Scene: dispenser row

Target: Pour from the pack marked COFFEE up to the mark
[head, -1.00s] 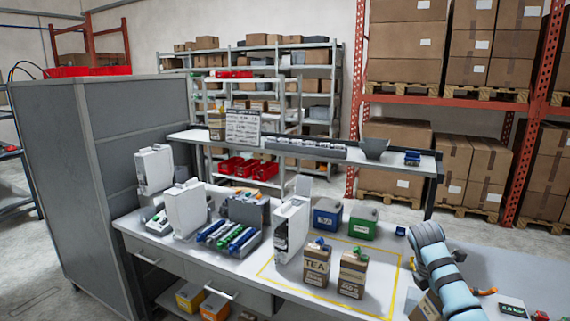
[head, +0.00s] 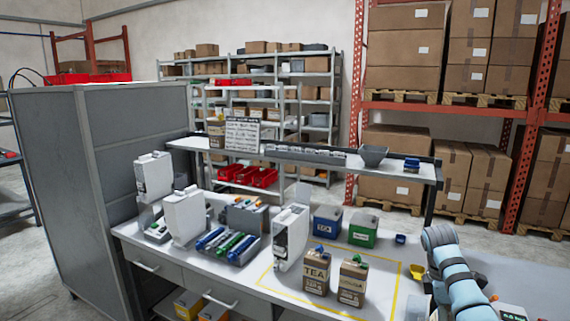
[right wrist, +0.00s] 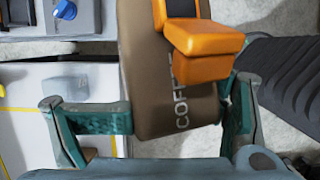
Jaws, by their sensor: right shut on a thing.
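In the right wrist view a brown pack marked COFFEE (right wrist: 150,75) is between the teal fingers of my right gripper (right wrist: 180,112), which is shut on it. The lettering runs along the pack's side. An orange blocky piece (right wrist: 205,45) lies over its upper part; I cannot tell whether it is attached. In the head view my right arm comes in at the lower right, and its gripper and the pack are not clearly seen. A brown pack marked TEA (head: 317,272) and a similar brown pack (head: 352,282) stand on the table. No fill mark can be made out. My left gripper is out of view.
White dispensers (head: 292,237) stand along the table. A blue box (head: 327,222) and a green box (head: 363,230) are behind the packs. A yellow scoop (head: 418,272) lies near my arm. A raised shelf (head: 300,158) runs behind.

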